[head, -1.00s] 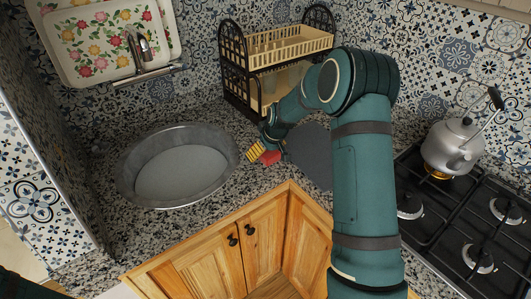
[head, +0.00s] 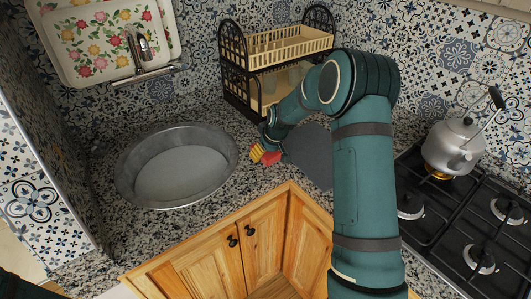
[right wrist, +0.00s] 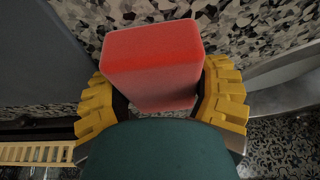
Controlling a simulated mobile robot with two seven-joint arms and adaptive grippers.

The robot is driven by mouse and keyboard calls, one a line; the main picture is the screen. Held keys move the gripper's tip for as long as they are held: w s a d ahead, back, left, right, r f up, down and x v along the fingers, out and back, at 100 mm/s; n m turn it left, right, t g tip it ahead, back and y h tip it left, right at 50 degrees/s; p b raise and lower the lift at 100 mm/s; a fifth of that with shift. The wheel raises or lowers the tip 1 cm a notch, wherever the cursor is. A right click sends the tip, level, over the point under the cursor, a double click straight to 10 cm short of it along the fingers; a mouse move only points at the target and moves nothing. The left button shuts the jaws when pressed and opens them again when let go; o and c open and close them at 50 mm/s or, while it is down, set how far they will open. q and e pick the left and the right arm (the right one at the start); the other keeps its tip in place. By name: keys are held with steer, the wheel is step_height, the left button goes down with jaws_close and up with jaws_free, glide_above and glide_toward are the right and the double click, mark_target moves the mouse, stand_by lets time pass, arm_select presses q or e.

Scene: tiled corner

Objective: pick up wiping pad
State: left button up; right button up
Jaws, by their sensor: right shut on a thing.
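The wiping pad (head: 271,158) is a small red block at the counter, between the sink and a dark grey board in the head view. In the right wrist view the pad (right wrist: 152,58) shows large, standing between two yellow fingers. My right gripper (head: 262,154) is shut on it, with one finger at each side. It also fills the lower part of the right wrist view (right wrist: 162,95). I cannot tell whether the pad still touches the counter. My left gripper is not in view.
The round metal sink (head: 127,189) lies left of the pad. A dark grey board (head: 311,157) lies to its right. A two-tier dish rack (head: 287,51) stands behind. A kettle (head: 453,146) sits on the black stove (head: 439,236) at right. Wooden cabinets (head: 261,243) are below.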

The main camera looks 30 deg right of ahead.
steer(key=shift+r, duration=0.1)
steer(key=shift+r+p, duration=0.2)
steer(key=shift+p, duration=0.15)
step_height(320, 180, up, 10)
steer(key=shift+f+p, duration=0.1)
steer(key=shift+p, duration=0.55)
steer(key=shift+c, duration=0.5)
stand_by(0.4)
